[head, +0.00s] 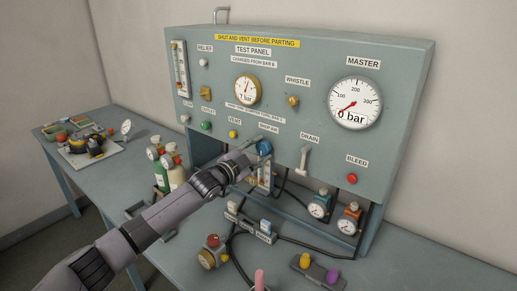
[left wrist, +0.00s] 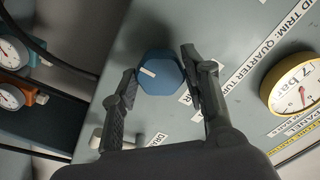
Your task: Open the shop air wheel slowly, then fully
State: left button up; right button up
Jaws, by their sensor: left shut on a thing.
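The shop air wheel is a blue faceted knob (head: 264,147) on the lower part of the grey-green panel, beside a small label. In the left wrist view the blue knob (left wrist: 160,73) has a white mark pointing to the left and slightly up. My left gripper (head: 256,151) reaches it from the lower left and is shut on it, one finger on each side. The arm hides part of the panel's lower edge. My right gripper is not in view.
The panel carries a yellow-rimmed gauge (head: 247,90) reading 7 bar and a white master gauge (head: 355,103) reading 0 bar. A drain lever (head: 304,158) and red bleed button (head: 352,179) sit right of the wheel. Bottles (head: 174,173), hoses and small regulators (head: 320,206) crowd the bench below.

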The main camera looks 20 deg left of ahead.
pick_arm(q)
jog(key=n, duration=0.4)
jog(key=shift+f+n, duration=0.15)
jog(key=shift+n, duration=0.25)
jog(key=n, duration=0.4)
jog(key=shift+d+n, duration=0.1)
jog(key=shift+n, duration=0.2)
jog(key=n+b, duration=0.1)
jog(key=n, duration=0.9)
jog(key=shift+d, duration=0.1)
jog(key=n+p, duration=0.1)
jog(key=n, duration=0.2)
jog(key=shift+s+n, duration=0.1)
jog(key=shift+n, duration=0.2)
jog(key=n+p, duration=0.2)
jog(key=n, duration=0.2)
jog(key=shift+r, duration=0.2)
jog(key=n+p, duration=0.2)
jog(key=n, duration=0.3)
jog(key=n+p, duration=0.2)
jog(key=n, duration=0.2)
jog(key=shift+p, duration=0.3)
jog(key=shift+n, duration=0.3)
